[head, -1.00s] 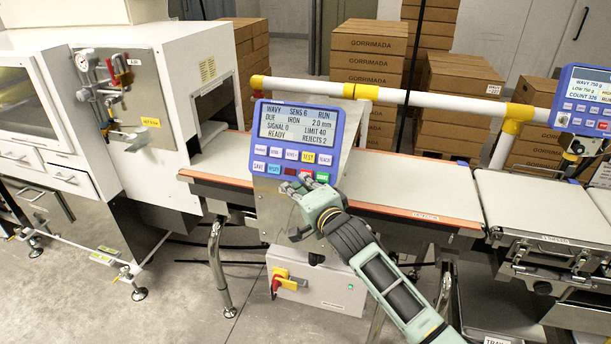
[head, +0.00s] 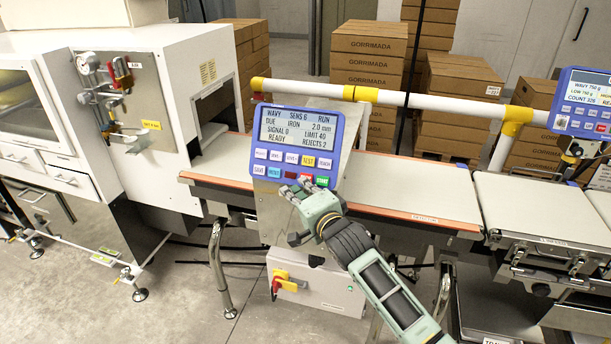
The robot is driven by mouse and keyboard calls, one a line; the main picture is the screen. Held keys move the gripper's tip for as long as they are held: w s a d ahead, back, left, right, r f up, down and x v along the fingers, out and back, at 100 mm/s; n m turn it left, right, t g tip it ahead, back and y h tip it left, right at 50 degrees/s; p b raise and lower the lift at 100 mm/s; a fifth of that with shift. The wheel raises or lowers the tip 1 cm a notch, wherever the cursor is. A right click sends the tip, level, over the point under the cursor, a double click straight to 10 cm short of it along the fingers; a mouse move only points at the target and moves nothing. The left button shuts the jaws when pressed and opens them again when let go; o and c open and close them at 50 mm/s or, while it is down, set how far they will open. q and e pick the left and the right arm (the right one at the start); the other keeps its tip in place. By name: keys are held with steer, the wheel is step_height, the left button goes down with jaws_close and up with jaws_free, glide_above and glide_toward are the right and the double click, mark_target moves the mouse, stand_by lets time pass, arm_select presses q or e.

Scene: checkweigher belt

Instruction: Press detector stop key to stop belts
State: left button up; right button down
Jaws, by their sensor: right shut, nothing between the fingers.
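The detector panel (head: 298,136) is a blue box with a grey screen and two rows of coloured keys, standing in front of the belt. Its screen reads RUN, READY and REJECTS 2. A red key (head: 291,176) in the lower row, its label not legible, shows just above my fingertips; the green START key (head: 322,181) is to its right. My right gripper (head: 296,188) is shut and empty, its tips at the panel's lower edge; whether they touch it I cannot tell. My left gripper is out of view.
The detector belt (head: 400,196) runs behind the panel towards a second belt (head: 525,205). A white and yellow rail (head: 400,97) crosses behind it. A second blue panel (head: 583,104) stands at right. A red-yellow switch (head: 283,284) sits on a box below.

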steer(key=s+a+r+p, duration=0.1)
steer(key=s+r+p, duration=0.1)
steer(key=s+p, duration=0.3)
steer(key=shift+a+r+p, duration=0.3)
steer(key=shift+a+r, duration=0.05)
stand_by(0.3)
steer(key=shift+s, duration=0.1)
stand_by(0.4)
